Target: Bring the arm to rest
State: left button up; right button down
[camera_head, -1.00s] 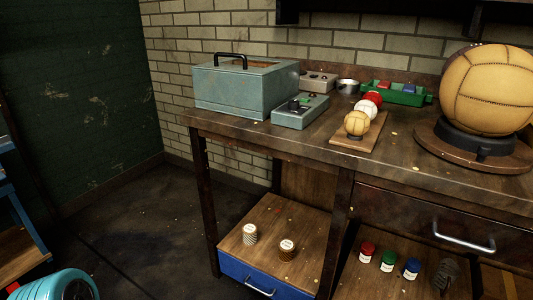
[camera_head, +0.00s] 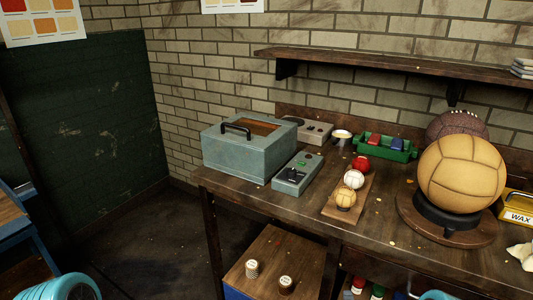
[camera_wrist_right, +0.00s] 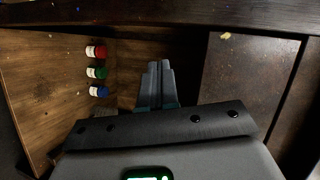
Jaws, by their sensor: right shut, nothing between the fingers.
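My right gripper (camera_wrist_right: 158,72) shows in the right wrist view. Its two grey fingers are together, with nothing between them. It is low, at the front of the workbench (camera_head: 300,205), beside a lower wooden shelf (camera_wrist_right: 45,75) with a red-capped jar (camera_wrist_right: 95,52), a green-capped jar (camera_wrist_right: 96,72) and a blue-capped jar (camera_wrist_right: 99,91). In the head view only a teal rounded part of mine shows at the bottom right edge; the fingers are not clear there. My left gripper is not in view.
On the bench stand a blue-grey box (camera_head: 245,150), a control box (camera_head: 296,175), a small ball rack (camera_head: 332,211), a green tray (camera_head: 385,155) and a large tan ball (camera_head: 462,175) on a stand. A wall shelf (camera_head: 400,68) hangs above. Floor (camera_head: 150,240) left of the bench is clear.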

jog(key=s+a+r+n+g+y+p, duration=0.3)
jog(key=s+a+r+n+g+p, duration=0.25)
jog(key=s+a, duration=0.4)
pick_arm(q)
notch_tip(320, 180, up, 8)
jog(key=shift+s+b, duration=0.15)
jog(key=shift+b, duration=0.25)
pick_arm(e)
jog(key=s+a+f+n+g+y, duration=0.1)
jog(key=s+n+g, duration=0.3)
jog(key=s, duration=0.7)
jog(key=s+a+f+n+g+y, duration=0.1)
jog(key=s+n+g, duration=0.3)
jog(key=s, duration=0.8)
jog(key=shift+a+f+n+y, duration=0.3)
jog(key=shift+a+n+y, duration=0.35)
jog(key=shift+n, duration=0.5)
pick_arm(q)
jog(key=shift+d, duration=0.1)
pick_arm(e)
jog(key=shift+a+g, duration=0.1)
jog(key=shift+g, duration=0.15)
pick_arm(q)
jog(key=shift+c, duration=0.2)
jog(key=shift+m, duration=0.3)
